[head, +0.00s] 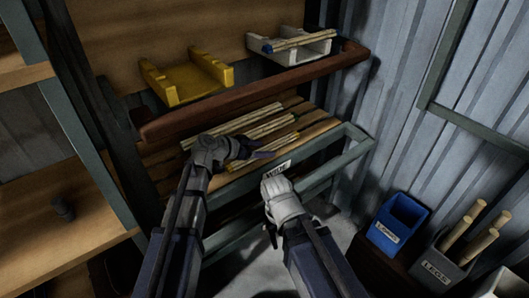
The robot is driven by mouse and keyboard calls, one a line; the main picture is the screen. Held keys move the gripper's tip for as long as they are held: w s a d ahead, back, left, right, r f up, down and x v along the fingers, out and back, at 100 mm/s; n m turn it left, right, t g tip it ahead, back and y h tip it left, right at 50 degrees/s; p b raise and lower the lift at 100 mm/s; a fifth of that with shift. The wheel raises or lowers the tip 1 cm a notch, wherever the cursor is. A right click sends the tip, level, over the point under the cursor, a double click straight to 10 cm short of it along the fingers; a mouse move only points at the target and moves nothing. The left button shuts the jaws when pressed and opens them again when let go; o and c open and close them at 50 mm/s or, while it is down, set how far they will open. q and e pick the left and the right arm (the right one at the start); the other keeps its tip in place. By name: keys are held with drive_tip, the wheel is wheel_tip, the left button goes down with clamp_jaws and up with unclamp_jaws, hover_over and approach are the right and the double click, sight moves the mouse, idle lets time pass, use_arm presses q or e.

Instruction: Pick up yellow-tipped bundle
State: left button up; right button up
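Several pale rattan bundles lie side by side on the slatted rack (326,124) below the upper shelf. The nearest, the yellow-tipped bundle (280,145), shows yellow at its ends and lies at a slant. My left gripper (252,150) is over this bundle's left part and hides some of it. Whether its fingers are open or closed on the bundle is unclear. My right gripper (277,183) is in front of the rack's front rail, apart from the bundles. Its fingers are not clear from this angle.
On the upper shelf stand an empty yellow cradle (187,82) and a white cradle (305,53) holding a blue-tipped bundle (292,42). A green-grey rail (318,154) with a label runs along the rack's front. A blue bin (398,222) and a grey bin with rods (437,271) stand at right.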

use_arm(q)
clamp_jaws()
idle(0.4)
drive_tip(key=shift+r, duration=0.1)
